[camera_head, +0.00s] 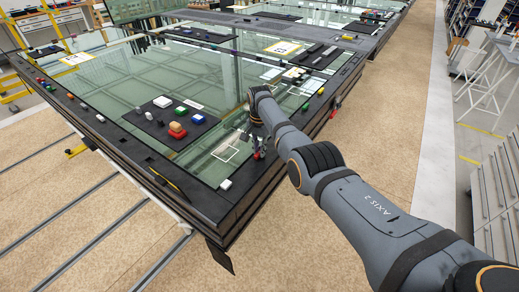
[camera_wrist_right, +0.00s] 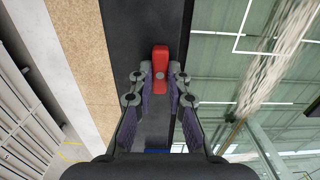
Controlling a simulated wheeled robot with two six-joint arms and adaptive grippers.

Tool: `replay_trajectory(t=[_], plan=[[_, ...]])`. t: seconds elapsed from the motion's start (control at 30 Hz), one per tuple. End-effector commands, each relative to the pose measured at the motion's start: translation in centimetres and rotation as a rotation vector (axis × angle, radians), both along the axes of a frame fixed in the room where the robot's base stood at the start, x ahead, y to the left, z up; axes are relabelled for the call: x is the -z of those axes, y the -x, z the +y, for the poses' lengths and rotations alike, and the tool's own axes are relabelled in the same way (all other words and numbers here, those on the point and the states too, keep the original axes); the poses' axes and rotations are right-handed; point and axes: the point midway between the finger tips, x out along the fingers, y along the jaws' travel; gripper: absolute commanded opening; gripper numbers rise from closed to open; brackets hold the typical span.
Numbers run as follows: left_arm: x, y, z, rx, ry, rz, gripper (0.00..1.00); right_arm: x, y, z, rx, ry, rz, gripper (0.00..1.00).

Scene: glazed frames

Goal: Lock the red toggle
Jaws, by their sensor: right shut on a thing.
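The red toggle (camera_wrist_right: 161,55) shows in the right wrist view, on the dark frame edge, with its long side running up and down the picture. My right gripper (camera_wrist_right: 158,76) has its two fingertips on either side of the toggle's lower part and is shut on it. In the head view my right gripper (camera_head: 258,147) is at the near right edge of the glazed frame, and the toggle there is mostly hidden by the fingers. My left gripper is in neither view.
The glazed frame (camera_head: 222,205) has a dark border. A dark pad with coloured blocks (camera_head: 177,130) lies on the glass to the left, and a small white block (camera_head: 225,184) sits near the corner. Another red part (camera_head: 336,103) is farther along the right edge.

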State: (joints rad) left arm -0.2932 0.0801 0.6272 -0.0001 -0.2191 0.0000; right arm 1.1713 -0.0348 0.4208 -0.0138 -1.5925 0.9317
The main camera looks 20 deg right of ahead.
Motion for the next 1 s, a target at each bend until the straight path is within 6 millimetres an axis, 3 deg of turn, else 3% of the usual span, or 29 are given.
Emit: replay_trajectory(t=[0.37, 1.0], plan=[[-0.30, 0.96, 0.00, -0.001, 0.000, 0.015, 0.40, -0.13, -0.03, 0.03, -0.181, -0.001, 0.001, 0.00], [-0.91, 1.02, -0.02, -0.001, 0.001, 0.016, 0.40, -0.12, -0.04, 0.03, -0.784, -0.001, -0.001, 0.00]])
